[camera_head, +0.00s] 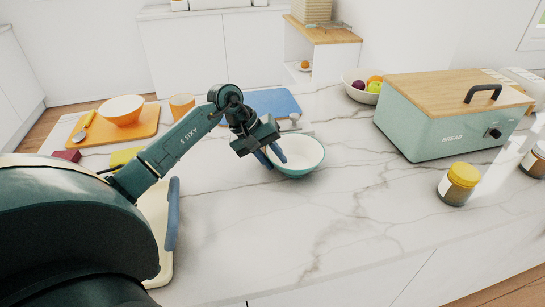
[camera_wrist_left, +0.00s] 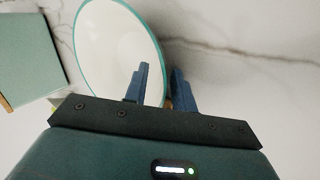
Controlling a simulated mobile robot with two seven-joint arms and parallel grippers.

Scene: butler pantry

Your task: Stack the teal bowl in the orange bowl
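The teal bowl (camera_head: 299,168), white inside, stands upright on the marble counter in the middle of the head view. It also fills the upper middle of the left wrist view (camera_wrist_left: 110,45). My left gripper (camera_head: 274,155) reaches down at the bowl's left rim. In the left wrist view its two blue fingers (camera_wrist_left: 160,88) are apart, with the rim between them, one finger over the inside and one outside. Contact with the rim cannot be told. The orange bowl (camera_head: 122,113), white inside, sits on an orange board at the back left. My right gripper is out of view.
The orange board (camera_head: 145,128) also carries a utensil. An orange cup (camera_head: 181,105) and a blue board (camera_head: 272,101) stand behind my left arm. A bread box (camera_head: 445,130), fruit bowl (camera_head: 350,88) and yellow-lidded jar (camera_head: 458,184) are at right.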

